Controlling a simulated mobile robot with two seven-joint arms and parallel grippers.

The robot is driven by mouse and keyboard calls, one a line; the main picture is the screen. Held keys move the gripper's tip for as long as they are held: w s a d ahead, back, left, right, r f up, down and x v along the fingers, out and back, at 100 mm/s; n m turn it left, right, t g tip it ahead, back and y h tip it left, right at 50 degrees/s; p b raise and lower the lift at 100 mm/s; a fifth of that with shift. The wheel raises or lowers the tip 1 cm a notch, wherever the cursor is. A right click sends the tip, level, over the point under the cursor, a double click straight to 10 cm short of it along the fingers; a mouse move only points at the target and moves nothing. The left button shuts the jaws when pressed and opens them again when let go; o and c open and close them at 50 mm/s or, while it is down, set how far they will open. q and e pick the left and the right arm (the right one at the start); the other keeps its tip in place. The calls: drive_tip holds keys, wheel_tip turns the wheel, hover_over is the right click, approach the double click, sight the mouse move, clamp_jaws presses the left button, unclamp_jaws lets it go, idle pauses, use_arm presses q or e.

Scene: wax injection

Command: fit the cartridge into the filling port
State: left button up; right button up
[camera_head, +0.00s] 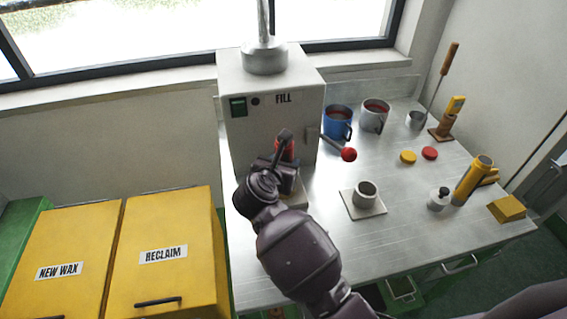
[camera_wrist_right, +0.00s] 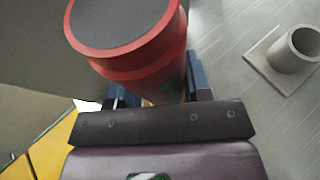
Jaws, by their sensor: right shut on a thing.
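The cartridge (camera_head: 289,152) is red and sits between the fingers of my right gripper (camera_head: 281,153), close to the front of the FILL machine (camera_head: 262,132). In the right wrist view the cartridge (camera_wrist_right: 150,62) is a red cylinder with a dark grey round end facing the camera. The blue fingers of my right gripper (camera_wrist_right: 157,88) are shut on it from both sides. The filling port cannot be made out; my gripper and the cartridge cover part of the machine's front. I cannot tell whether the cartridge touches the machine. My left gripper is not in view.
A red-knobbed lever (camera_head: 348,154) sticks out from the machine's right side. A grey cup on a square plate (camera_head: 364,206) stands on the metal table (camera_head: 320,250) to the right. Blue (camera_head: 338,124) and grey (camera_head: 374,117) mugs stand behind. Yellow bins (camera_head: 165,225) are left.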

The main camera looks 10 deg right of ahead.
drive_tip(key=shift+a, duration=0.25)
drive_tip(key=shift+f+b, duration=0.3)
drive_tip(key=shift+f, duration=0.1)
drive_tip(key=shift+f, duration=0.15)
